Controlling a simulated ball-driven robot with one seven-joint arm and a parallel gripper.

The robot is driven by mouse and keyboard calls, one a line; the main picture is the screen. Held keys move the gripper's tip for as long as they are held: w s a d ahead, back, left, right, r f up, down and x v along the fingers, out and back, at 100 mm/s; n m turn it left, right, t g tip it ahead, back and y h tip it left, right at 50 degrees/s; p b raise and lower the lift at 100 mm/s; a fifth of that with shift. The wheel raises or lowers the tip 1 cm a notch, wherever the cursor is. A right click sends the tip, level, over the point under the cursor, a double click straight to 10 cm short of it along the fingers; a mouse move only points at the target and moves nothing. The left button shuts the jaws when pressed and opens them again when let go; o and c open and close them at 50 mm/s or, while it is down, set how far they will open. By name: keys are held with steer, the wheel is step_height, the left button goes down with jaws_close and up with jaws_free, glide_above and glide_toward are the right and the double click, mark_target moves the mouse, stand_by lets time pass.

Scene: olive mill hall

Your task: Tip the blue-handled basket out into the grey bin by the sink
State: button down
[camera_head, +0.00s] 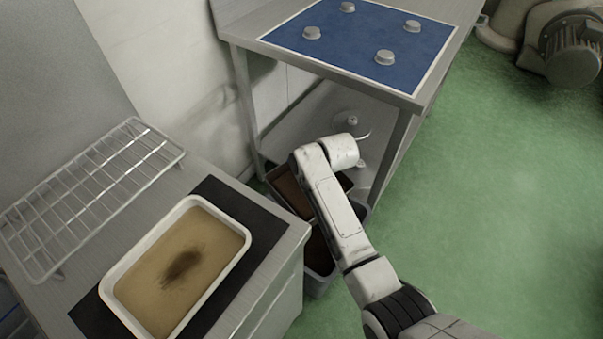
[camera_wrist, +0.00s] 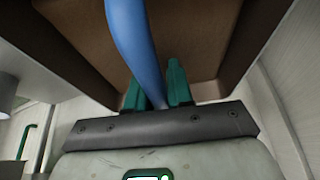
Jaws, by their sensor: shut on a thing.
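My gripper (camera_wrist: 155,77) has its green fingers shut on the blue handle (camera_wrist: 124,28) in the wrist view. The handle rises across a brown basket (camera_wrist: 215,40), which fills the top of that view. In the head view my arm hides the gripper and the handle. A dark-rimmed box with a brown inside, seemingly the basket (camera_head: 288,188), shows left of my wrist and looks tilted. Just below it is the grey bin (camera_head: 320,284), standing low beside the counter, with something dark brown inside. My forearm covers part of both. I cannot make out a sink.
A steel table (camera_head: 440,85) with a blue panel and several knobs stands behind, its legs and lower shelf close to my arm. The left counter (camera_head: 295,240) holds a white tray (camera_head: 243,250) and a wire rack (camera_head: 90,190).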

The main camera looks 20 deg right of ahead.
steer(key=shift+s+d+f+t+y+b, duration=0.1)
steer(key=shift+s+f+t+y+b, duration=0.05)
steer(key=shift+t+b, duration=0.45)
steer(key=shift+s+f+t+y+b, duration=0.1)
steer(key=shift+f+t+y+b, duration=0.05)
steer(key=shift+t+b, duration=0.4)
steer(key=t+b, duration=0.2)
steer(key=b, duration=0.1)
steer(key=s+t+y+b, duration=0.1)
steer(key=t+b, duration=0.1)
steer(key=b, duration=0.2)
steer(key=shift+d, duration=0.2)
steer(key=t+b, duration=0.1)
steer(key=b, duration=0.2)
steer(key=t+y+b, duration=0.1)
steer(key=b, duration=0.2)
steer(key=shift+s+d+f, duration=0.1)
steer(key=shift+s+f, duration=0.05)
steer(key=shift+s, duration=0.05)
steer(key=t+b, duration=0.1)
steer(key=b, duration=0.2)
steer(key=t+y+b, duration=0.1)
steer(key=b, duration=0.2)
steer(key=shift+s+f+b, duration=0.15)
steer(key=shift+s+b, duration=0.1)
steer(key=shift+b, duration=0.05)
